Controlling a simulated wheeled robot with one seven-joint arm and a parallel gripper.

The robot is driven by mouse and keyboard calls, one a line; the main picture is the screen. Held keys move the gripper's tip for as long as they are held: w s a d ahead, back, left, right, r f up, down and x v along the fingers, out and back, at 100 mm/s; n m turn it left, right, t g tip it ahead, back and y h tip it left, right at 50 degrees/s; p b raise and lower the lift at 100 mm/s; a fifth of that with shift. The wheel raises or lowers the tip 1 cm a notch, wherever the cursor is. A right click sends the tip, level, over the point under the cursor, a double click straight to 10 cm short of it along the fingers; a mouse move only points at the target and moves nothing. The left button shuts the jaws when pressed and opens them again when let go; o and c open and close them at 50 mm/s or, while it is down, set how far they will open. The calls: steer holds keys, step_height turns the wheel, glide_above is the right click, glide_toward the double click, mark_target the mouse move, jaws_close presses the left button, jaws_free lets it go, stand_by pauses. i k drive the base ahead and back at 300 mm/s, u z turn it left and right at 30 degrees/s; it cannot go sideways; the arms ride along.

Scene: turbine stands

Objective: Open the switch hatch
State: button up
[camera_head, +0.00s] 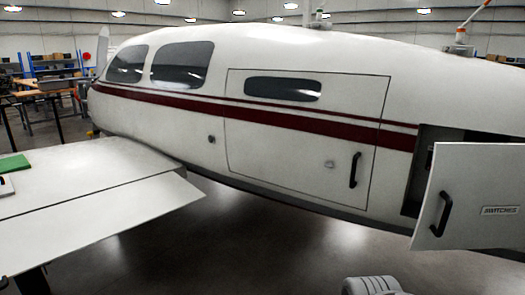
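The switch hatch (478,180) is a white panel with a black bar handle (441,214) and a small label (500,210), too small to read surely. It is at the right edge of the head view, standing swung out from the white aircraft's side. A dark opening (422,168) shows to its left and above it; what is inside cannot be made out. The hatch's right end runs to the picture's edge. My gripper's fingers are not in view. Only a light grey ribbed part of mine shows at the bottom edge, below and left of the hatch, apart from it.
The fuselage (170,117) fills the middle, with a closed door (290,150) and its black handle (355,170). A wing (85,198) juts out at left, with a green item (14,163) on it. The floor (270,255) between wing and hatch is clear.

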mark_target(474, 199)
steer(key=u, duration=2)
steer(key=k, duration=0.85)
steer(key=z, duration=1)
steer(key=i, duration=0.55)
steer(key=z, duration=0.05)
